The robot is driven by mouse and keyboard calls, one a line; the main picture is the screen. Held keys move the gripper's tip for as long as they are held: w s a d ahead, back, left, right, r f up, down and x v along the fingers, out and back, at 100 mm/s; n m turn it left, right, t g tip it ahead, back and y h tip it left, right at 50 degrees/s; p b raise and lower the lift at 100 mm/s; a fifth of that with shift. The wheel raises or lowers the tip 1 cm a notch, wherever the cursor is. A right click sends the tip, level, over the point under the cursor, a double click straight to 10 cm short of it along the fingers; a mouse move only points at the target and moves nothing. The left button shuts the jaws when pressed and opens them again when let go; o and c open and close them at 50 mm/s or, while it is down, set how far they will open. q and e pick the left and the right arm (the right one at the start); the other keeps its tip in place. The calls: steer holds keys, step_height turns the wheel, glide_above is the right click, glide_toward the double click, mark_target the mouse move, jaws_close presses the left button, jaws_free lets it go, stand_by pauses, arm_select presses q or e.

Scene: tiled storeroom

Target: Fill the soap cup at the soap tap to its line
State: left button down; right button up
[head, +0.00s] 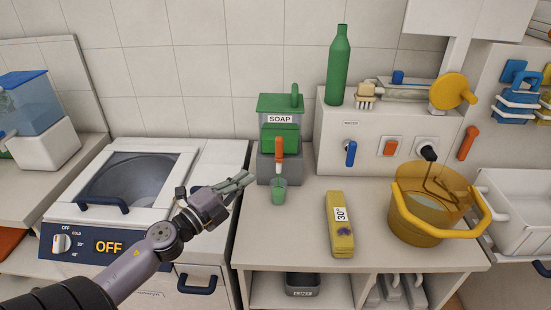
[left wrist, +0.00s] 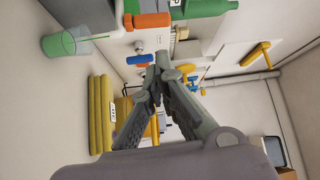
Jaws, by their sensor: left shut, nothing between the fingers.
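The soap cup (head: 278,192) is a small clear cup with green soap in it. It stands on the counter under the tap of the green soap dispenser (head: 280,125). The soap tap has an orange handle (head: 279,148). In the left wrist view the cup (left wrist: 65,44) appears sideways, and a thin green line runs to its mouth from the tap side. The orange handle (left wrist: 151,20) is also there. I cannot make out the cup's line. My left gripper (head: 246,180) is shut and empty, left of the cup and apart from it. My right gripper is not in view.
A washer (head: 125,190) reading OFF stands left. A yellow packet (head: 340,225) marked 30° lies right of the cup. An amber bucket (head: 418,215) with a yellow handle stands further right. A green bottle (head: 338,65) stands on the white box behind. Bare counter lies between cup and packet.

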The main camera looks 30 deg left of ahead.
mark_target(276, 155)
arm_select(q)
steer(key=w+d+m+h+p, duration=0.1)
steer(key=w+m+p, duration=0.2)
steer(key=w, duration=0.9)
steer(key=shift+d+r+g+h, duration=0.15)
steer(key=shift+r+g+h, duration=0.15)
steer(key=shift+g+h, duration=0.1)
steer(key=p, duration=0.1)
steer(key=r+p, duration=0.1)
steer(key=p, duration=0.1)
steer(key=shift+w+a, duration=0.2)
steer(key=shift+w, duration=0.15)
steer(key=shift+f+g+b, duration=0.3)
steer(key=shift+f, duration=0.1)
